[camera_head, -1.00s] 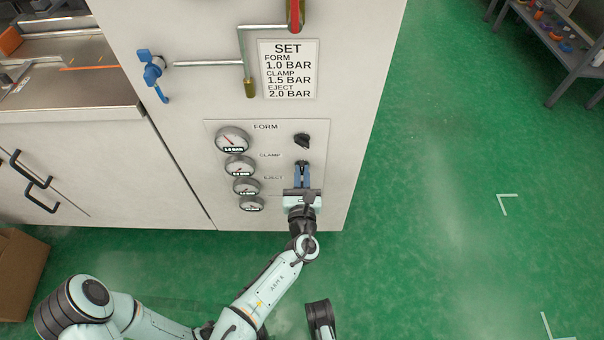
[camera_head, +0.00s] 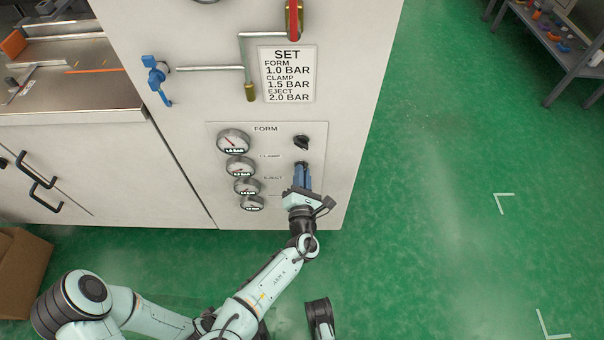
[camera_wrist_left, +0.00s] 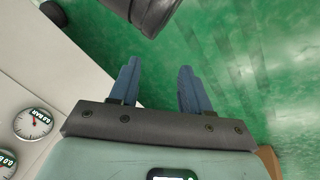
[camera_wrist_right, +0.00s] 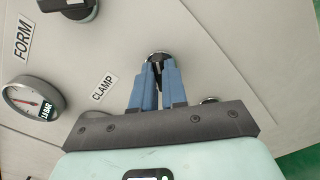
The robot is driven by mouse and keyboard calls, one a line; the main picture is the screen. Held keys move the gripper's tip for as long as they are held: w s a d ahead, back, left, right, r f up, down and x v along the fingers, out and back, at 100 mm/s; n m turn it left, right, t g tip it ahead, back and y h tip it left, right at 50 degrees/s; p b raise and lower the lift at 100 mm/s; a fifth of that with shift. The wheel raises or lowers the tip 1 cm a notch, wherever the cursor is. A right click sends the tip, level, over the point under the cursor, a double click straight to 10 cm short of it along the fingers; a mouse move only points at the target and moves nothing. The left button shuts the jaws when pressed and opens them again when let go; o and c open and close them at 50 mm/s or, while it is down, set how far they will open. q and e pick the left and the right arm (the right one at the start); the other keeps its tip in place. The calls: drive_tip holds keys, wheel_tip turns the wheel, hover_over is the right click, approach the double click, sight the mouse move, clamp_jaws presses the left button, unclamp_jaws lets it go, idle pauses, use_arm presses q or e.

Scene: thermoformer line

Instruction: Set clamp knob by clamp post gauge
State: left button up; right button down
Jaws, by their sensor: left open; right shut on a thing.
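My right gripper (camera_head: 302,172) is shut on the clamp knob, the second knob down on the panel; its fingers hide most of it in the head view. In the right wrist view, the clamp knob (camera_wrist_right: 158,57) shows as a dark round base between the blue fingertips. My left gripper (camera_wrist_left: 160,72) is open and empty over green floor.
The form knob (camera_head: 301,142) sits just above my right fingers. The form gauge (camera_head: 233,141) and eject gauge (camera_head: 246,186) flank the clamp gauge. A sign (camera_head: 288,74) gives clamp 1.5 bar. A blue valve handle (camera_head: 156,76) sticks out at upper left.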

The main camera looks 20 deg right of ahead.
use_arm(q)
drive_tip(key=s+d+r+g+h+p, duration=0.1)
drive_tip(key=s+d+r+g+p, duration=0.1)
drive_tip(key=s+d+r+p, duration=0.3)
drive_tip(key=w+a+f+t+b, duration=0.1)
drive_tip(key=w+a+f+b, duration=0.2)
drive_tip(key=a+b, duration=0.1)
drive_tip(key=shift+f+y, duration=0.4)
use_arm(e)
drive_tip(key=shift+w+a+f+m, duration=0.1)
drive_tip(key=shift+f+m, duration=0.05)
drive_tip(key=shift+m, duration=8.1)
drive_tip(key=shift+w+f+m, duration=0.1)
drive_tip(key=shift+m, duration=8.15)
drive_tip(key=c, duration=1.2)
unclamp_jaws()
drive_tip(key=shift+o, duration=0.2)
drive_tip(key=shift+f, duration=0.1)
